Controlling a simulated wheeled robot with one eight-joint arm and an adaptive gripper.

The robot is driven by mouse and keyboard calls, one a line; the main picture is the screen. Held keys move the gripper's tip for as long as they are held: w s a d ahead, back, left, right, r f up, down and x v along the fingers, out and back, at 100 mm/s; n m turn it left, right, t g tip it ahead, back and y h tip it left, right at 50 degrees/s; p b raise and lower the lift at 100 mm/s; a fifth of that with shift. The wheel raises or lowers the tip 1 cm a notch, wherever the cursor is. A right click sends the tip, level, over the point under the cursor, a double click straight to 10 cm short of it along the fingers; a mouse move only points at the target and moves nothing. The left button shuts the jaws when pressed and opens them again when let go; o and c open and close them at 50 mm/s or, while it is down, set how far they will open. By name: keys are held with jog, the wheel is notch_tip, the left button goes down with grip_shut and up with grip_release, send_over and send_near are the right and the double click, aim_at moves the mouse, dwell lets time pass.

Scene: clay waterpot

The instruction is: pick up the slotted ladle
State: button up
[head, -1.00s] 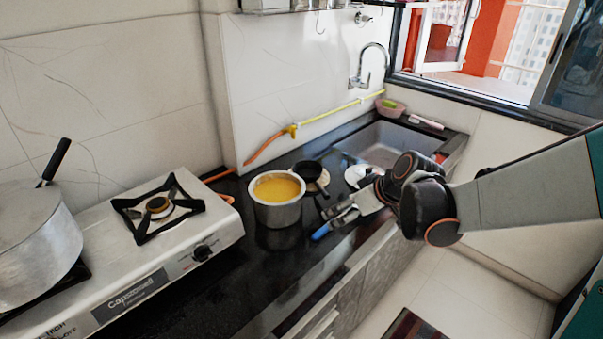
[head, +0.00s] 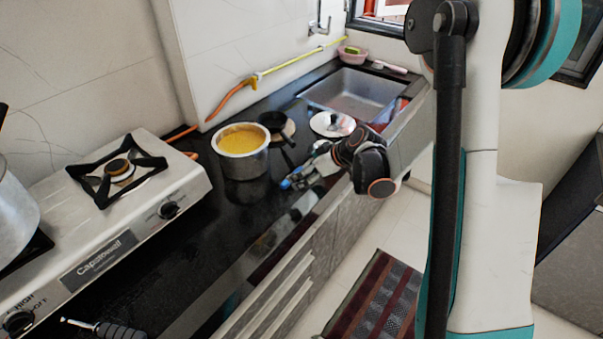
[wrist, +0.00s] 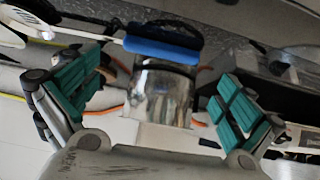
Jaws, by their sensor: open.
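A tool with a blue grip (head: 287,184) lies by the front edge of the black counter, in front of the steel pot; it looks like the slotted ladle. In the wrist view its blue grip (wrist: 163,50) crosses between my fingertips, and a pale shaft runs left to a white end partly cut off by the frame. My gripper (head: 312,172) is over the counter edge beside the tool. In the wrist view my gripper (wrist: 160,75) has its teal-padded fingers wide apart, with nothing clamped. In the head view my wrist hides much of the tool.
A steel pot of yellow food (head: 243,150) stands close behind the blue grip. A small black pan (head: 273,121) and a white plate (head: 332,123) are farther back, before the sink (head: 352,95). A gas stove (head: 140,215) is at left. A striped rug (head: 375,300) lies on the floor.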

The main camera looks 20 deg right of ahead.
jog(key=shift+b+x, duration=1.5)
jog(key=shift+x, duration=1.6)
jog(key=shift+s, duration=0.1)
jog(key=c, duration=1.1)
